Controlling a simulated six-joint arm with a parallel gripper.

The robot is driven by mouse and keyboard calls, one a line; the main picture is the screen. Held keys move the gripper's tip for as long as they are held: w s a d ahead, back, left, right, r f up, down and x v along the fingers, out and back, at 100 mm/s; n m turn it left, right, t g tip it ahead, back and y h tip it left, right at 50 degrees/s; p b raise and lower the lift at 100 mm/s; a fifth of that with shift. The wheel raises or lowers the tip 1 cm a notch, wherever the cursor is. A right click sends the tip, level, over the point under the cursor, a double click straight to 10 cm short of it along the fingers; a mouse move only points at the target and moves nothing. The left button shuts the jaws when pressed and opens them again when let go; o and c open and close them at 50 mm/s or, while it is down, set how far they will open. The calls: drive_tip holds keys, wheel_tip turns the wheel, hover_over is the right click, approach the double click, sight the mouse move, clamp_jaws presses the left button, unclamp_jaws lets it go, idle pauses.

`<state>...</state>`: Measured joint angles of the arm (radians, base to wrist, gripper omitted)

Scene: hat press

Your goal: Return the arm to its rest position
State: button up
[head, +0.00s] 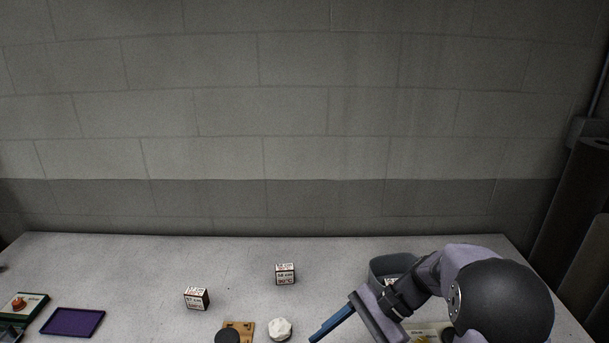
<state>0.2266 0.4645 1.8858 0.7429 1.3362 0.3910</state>
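My gripper (318,336) is low at the right of the head view, above the table's near part. Its blue fingers point down and left, toward the bottom edge of the picture. They overlap from this side, so I cannot tell whether they are open or shut. I see nothing held between them. My arm comes in from the lower right and bends over the table. It hides part of the grey bin and the things at the near right.
A grey bin (377,276) stands behind my arm. Labelled boxes stand at the middle (285,274) and left (196,299). A white faceted piece (280,329), a brown board (243,327) and a purple tray (73,322) lie near the front. The table's (130,262) back is mostly clear.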

drive_tip(key=s+d+n+h, duration=0.2)
drive_tip(key=s+n+h, duration=0.1)
drive_tip(key=s, duration=0.1)
drive_tip(key=s+d+f+n+t+h+p, duration=0.1)
drive_tip(key=s+d+n+h, duration=0.1)
drive_tip(key=s+d+n, duration=0.1)
drive_tip(key=s+d+f+n+h, duration=0.1)
drive_tip(key=s+d+n+h, duration=0.1)
drive_tip(key=s+n+h, duration=0.1)
drive_tip(key=shift+s+d+f+n+t+h+p, duration=0.15)
drive_tip(key=shift+s+d+n+t+p, duration=0.1)
drive_tip(key=shift+s, duration=0.3)
drive_tip(key=shift+s+d+f+n+t+h+p, duration=0.15)
drive_tip(key=shift+s+n, duration=0.1)
drive_tip(key=shift+s, duration=0.3)
drive_tip(key=shift+s+d+n+t+h, duration=0.35)
drive_tip(key=shift+d+n, duration=0.25)
drive_tip(key=shift+n, duration=0.3)
